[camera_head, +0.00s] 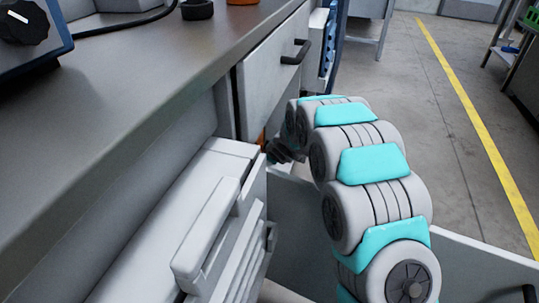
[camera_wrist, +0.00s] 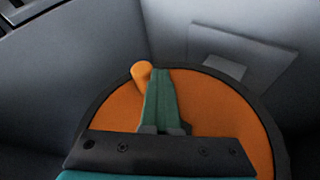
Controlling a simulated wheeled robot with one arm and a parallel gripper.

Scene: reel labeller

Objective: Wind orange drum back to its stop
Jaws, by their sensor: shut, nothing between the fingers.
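The orange drum (camera_wrist: 232,120) is a round disc with a dark rim, seen face-on in the wrist view. A short orange peg (camera_wrist: 142,75) stands out near its upper left part. My gripper (camera_wrist: 162,74) is shut and empty in front of the drum, its green fingers just right of the peg. I cannot tell whether they touch it. The gripper's dark body hides the drum's lower part. In the head view a small orange patch, perhaps the drum (camera_head: 262,137), shows beside my wrist; the arm hides the rest. No stop is clearly visible.
Grey walls (camera_wrist: 110,45) surround the drum closely. A grey bench top (camera_head: 150,90) runs along the left, with a blue box with a black knob (camera_head: 22,25) on it. A drawer with a black handle (camera_head: 296,52) is near my arm. Open floor (camera_head: 440,120) lies right.

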